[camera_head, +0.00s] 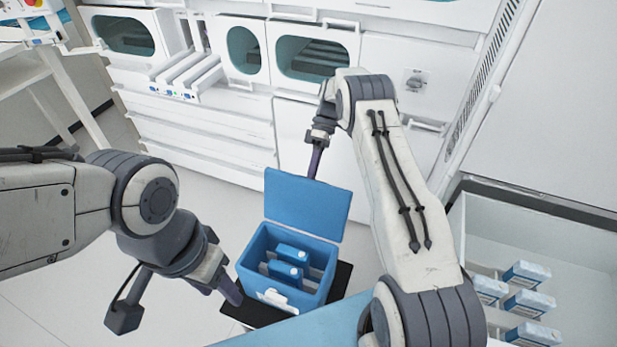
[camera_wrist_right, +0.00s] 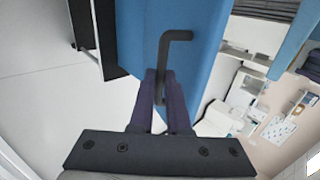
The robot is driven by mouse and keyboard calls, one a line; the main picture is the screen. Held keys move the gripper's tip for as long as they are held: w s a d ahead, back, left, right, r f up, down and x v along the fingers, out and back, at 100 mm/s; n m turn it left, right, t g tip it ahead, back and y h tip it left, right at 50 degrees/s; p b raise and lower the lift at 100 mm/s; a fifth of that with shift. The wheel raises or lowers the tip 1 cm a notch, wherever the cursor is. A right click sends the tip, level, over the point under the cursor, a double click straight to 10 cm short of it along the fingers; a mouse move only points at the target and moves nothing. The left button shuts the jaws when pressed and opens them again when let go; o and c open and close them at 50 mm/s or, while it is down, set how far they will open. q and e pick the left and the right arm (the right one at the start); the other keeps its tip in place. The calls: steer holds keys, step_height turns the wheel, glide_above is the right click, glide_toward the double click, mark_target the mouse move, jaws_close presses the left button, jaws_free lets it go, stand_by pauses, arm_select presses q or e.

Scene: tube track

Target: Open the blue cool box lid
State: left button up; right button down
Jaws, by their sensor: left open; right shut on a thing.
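The blue cool box (camera_head: 275,299) stands on a black stand with its lid (camera_head: 306,204) raised upright at the back. Blue and white cartons (camera_head: 287,270) sit inside it. My right gripper (camera_head: 316,164) is behind the raised lid. In the right wrist view, my right gripper's purple fingers (camera_wrist_right: 164,95) are closed on a dark bent handle (camera_wrist_right: 176,37) on the blue lid (camera_wrist_right: 140,35). My left gripper (camera_head: 234,294) is open at the box's left side, near its front corner. Whether it touches the box is unclear.
The black stand (camera_head: 342,279) shows around the box. A white bin (camera_head: 520,230) with several blue and white cartons (camera_head: 527,302) is at the right. White cabinets with windows (camera_head: 317,52) line the back. Pale floor is clear at the left.

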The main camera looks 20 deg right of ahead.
steer(key=shift+w+d+f, duration=0.1)
steer(key=shift+d+f, duration=0.15)
steer(key=shift+f, duration=0.2)
steer(key=shift+d, duration=0.1)
steer(key=c, duration=0.9)
jaws_free()
steer(key=shift+d, duration=0.1)
steer(key=shift+r, duration=0.1)
steer(key=shift+w+r, duration=0.1)
steer(key=shift+r, duration=0.05)
steer(key=s+d+r, duration=0.2)
steer(key=s+r, duration=0.1)
steer(key=s+d+r+b, duration=0.1)
steer(key=s+d+r, duration=0.1)
steer(key=d+r, duration=0.1)
steer(key=s+d+r, duration=0.2)
steer(key=s+r, duration=0.1)
steer(key=r, duration=0.2)
steer(key=shift+s+d+b, duration=0.3)
steer(key=shift+s+d, duration=0.05)
